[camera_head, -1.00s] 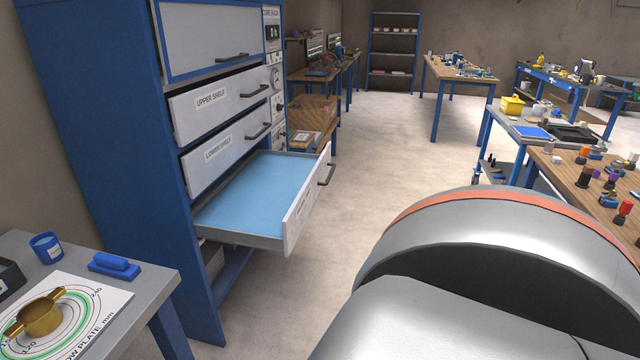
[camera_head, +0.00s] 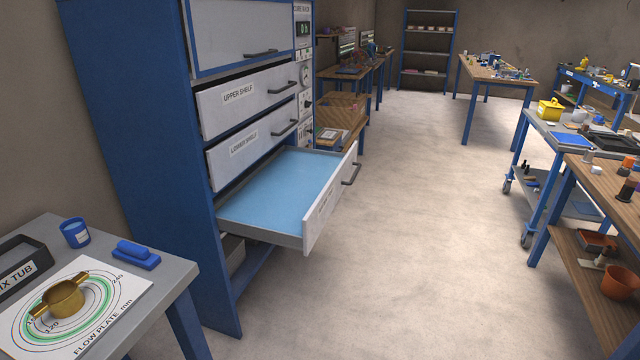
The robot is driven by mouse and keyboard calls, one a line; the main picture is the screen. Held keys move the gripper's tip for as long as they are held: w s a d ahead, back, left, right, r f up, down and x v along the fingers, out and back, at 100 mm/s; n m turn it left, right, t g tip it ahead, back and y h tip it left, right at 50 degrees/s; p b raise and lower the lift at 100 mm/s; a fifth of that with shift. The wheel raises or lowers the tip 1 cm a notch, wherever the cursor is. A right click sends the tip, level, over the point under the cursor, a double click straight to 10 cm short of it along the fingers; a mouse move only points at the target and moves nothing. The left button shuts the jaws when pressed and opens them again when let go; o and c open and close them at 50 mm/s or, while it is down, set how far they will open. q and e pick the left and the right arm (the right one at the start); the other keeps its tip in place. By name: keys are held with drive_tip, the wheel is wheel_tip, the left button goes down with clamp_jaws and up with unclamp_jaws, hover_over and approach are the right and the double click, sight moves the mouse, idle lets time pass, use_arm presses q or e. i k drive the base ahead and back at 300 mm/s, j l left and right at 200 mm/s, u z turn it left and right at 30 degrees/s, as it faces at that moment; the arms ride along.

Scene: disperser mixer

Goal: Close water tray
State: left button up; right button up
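The water tray (camera_head: 327,206) is the lowest drawer of the blue cabinet (camera_head: 143,150). It is pulled well out, and its light blue inside shows from above. Its white front panel faces right and carries a dark handle (camera_head: 351,174). The label on that panel is too slanted to read. Above it, the lower shelf drawer (camera_head: 240,148) and the upper shelf drawer (camera_head: 236,101) sit in the cabinet, each with a dark handle. Neither of my grippers shows in this view.
A grey table (camera_head: 181,272) at lower left holds a flow plate sheet (camera_head: 120,304), a brass ring (camera_head: 62,298), a blue cup (camera_head: 75,233) and a blue block (camera_head: 136,255). Workbenches stand along the right. The floor (camera_head: 420,230) right of the tray is clear.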

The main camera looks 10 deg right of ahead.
sight(288, 200)
drive_tip(key=z, duration=0.5)
drive_tip(key=i+u, duration=0.35)
drive_tip(key=i+l+u, duration=0.2)
drive_tip(key=i+u, duration=0.2)
drive_tip(key=i+l+u, duration=0.35)
drive_tip(key=i+j, duration=0.05)
drive_tip(key=j, duration=0.05)
